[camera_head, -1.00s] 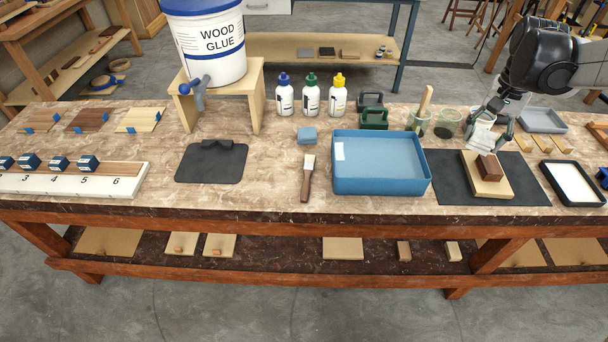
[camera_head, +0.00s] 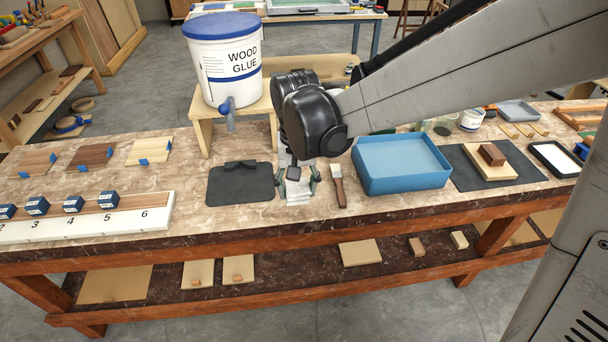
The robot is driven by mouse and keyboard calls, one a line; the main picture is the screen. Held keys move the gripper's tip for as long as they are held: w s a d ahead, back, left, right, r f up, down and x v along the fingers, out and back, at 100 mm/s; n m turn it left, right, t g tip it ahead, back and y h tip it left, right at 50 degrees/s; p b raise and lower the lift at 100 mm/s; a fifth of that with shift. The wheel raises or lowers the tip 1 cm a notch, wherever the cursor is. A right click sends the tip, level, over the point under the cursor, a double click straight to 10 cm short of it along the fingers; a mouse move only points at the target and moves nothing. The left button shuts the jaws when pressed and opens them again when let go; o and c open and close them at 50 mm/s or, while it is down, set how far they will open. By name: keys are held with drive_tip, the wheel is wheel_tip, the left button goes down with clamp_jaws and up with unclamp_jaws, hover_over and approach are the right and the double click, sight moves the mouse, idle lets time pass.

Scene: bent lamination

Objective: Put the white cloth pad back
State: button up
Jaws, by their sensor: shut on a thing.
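The white cloth pad (camera_head: 298,196) hangs between the fingers of my gripper (camera_head: 299,182), which is shut on it. In the head view they are over the workbench, between the dark mat (camera_head: 240,183) with a clip-like top and the wooden-handled brush (camera_head: 338,186). I cannot tell whether the pad's lower edge touches the bench top. The black wrist of my arm covers the upper part of the gripper and the bench behind it.
A blue tray (camera_head: 402,183) stands right of the brush. The wood glue bucket (camera_head: 224,65) sits on a wooden stand (camera_head: 204,131) at the back left. A numbered white board (camera_head: 95,229) lies at left. Bare bench (camera_head: 190,185) shows left of the dark mat.

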drive_tip(key=shift+w+a+f, duration=0.1)
drive_tip(key=shift+f, duration=0.15)
drive_tip(key=w+f, duration=0.2)
drive_tip(key=w, duration=0.1)
drive_tip(key=w+d+f, duration=0.1)
drive_tip(key=w+f, duration=0.1)
drive_tip(key=w, duration=0.2)
drive_tip(key=w+d+f, duration=0.1)
drive_tip(key=w+f, duration=0.1)
drive_tip(key=w, duration=0.1)
drive_tip(key=shift+w+d+f, duration=0.15)
drive_tip(key=shift+w+f, duration=0.15)
drive_tip(key=shift+w, duration=0.05)
drive_tip(key=shift+f+b, duration=0.4)
drive_tip(key=shift+f, duration=1.6)
drive_tip(key=shift+f, duration=0.15)
drive_tip(key=o, duration=1)
wheel_tip(320, 180, up, 12)
drive_tip(key=shift+d+r+p, duration=0.1)
drive_tip(key=shift+r+p, duration=0.1)
drive_tip(key=shift+p, duration=0.25)
